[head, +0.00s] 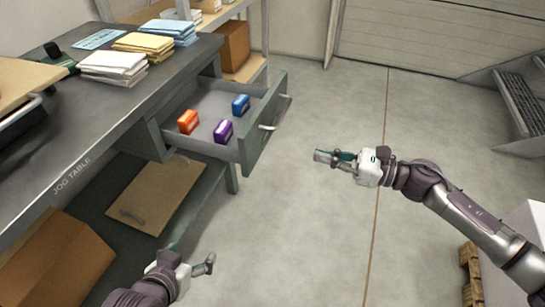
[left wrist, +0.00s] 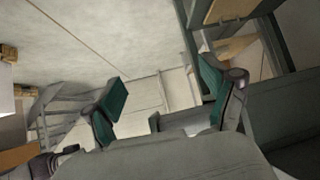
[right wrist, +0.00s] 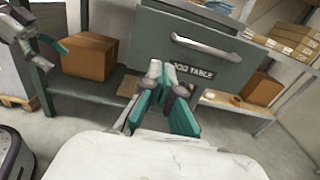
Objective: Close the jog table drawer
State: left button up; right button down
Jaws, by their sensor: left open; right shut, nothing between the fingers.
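The grey jog table (head: 110,110) has its drawer (head: 193,150) pulled open. Orange (head: 187,121), purple (head: 223,131) and blue (head: 240,103) ink units lie inside. The drawer front (head: 255,143) has a pale bar handle (head: 269,127); in the right wrist view the front (right wrist: 155,40) and handle (right wrist: 206,47) face me. My right gripper (head: 319,157) is shut and empty, in the air out in front of the drawer front and apart from it. My left gripper (head: 190,258) is open and empty at the lower left, beside the table's lower shelf; its spread fingers show in the left wrist view (left wrist: 160,88).
Stacks of white (head: 113,67), yellow (head: 143,44) and blue (head: 168,31) paper lie on the tabletop. A shelf rack with a cardboard box (head: 232,46) stands behind. A pallet (head: 470,272) is at the lower right. The floor (head: 310,230) between the arms is clear.

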aim_at(256, 139)
jog(key=x, duration=1.2)
jog(key=shift+a+r, duration=0.1)
jog(key=shift+a, duration=0.25)
pick_arm(q)
jog(key=shift+w+d+r+t, duration=0.2)
jog(key=shift+w+r+t, duration=0.2)
jog(key=shift+w+r, duration=0.1)
jog(key=shift+w+d+r+t, duration=0.15)
jog(key=shift+w+r+t, duration=0.25)
jog(key=shift+r, duration=0.1)
pick_arm(e)
jog(key=shift+w+a, duration=0.25)
jog(key=shift+a, duration=0.35)
jog(key=shift+a, duration=0.15)
